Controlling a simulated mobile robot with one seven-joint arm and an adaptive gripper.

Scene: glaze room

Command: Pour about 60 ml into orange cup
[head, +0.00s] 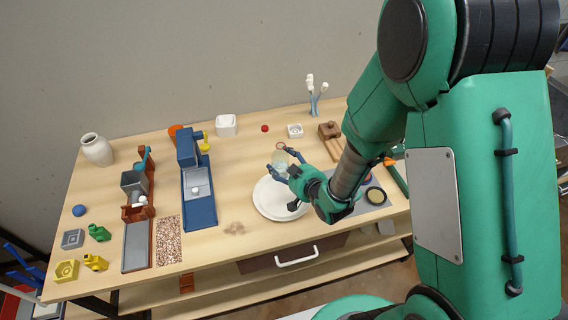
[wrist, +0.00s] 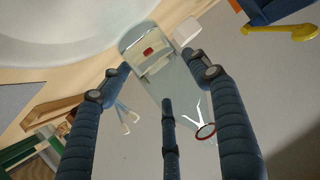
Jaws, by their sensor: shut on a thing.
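My gripper (head: 280,166) is shut on a clear glass vessel (wrist: 152,62) above the table, just behind the white plate. In the head view the vessel (head: 280,158) looks pale and partly hidden by the fingers. In the wrist view the fingers (wrist: 158,80) stand on either side of it, and I see through its walls. I cannot tell how much liquid it holds. An orange thing (head: 174,130), likely the orange cup, stands at the back left, mostly hidden behind the blue device, so its opening cannot be seen.
The blue device (head: 200,212) stands between my gripper and the orange thing. The white plate (head: 264,206) lies below my gripper. A white box (head: 226,125), a red cap (head: 264,128) and a white square dish (head: 295,131) are at the back. Table between device and plate is mostly clear.

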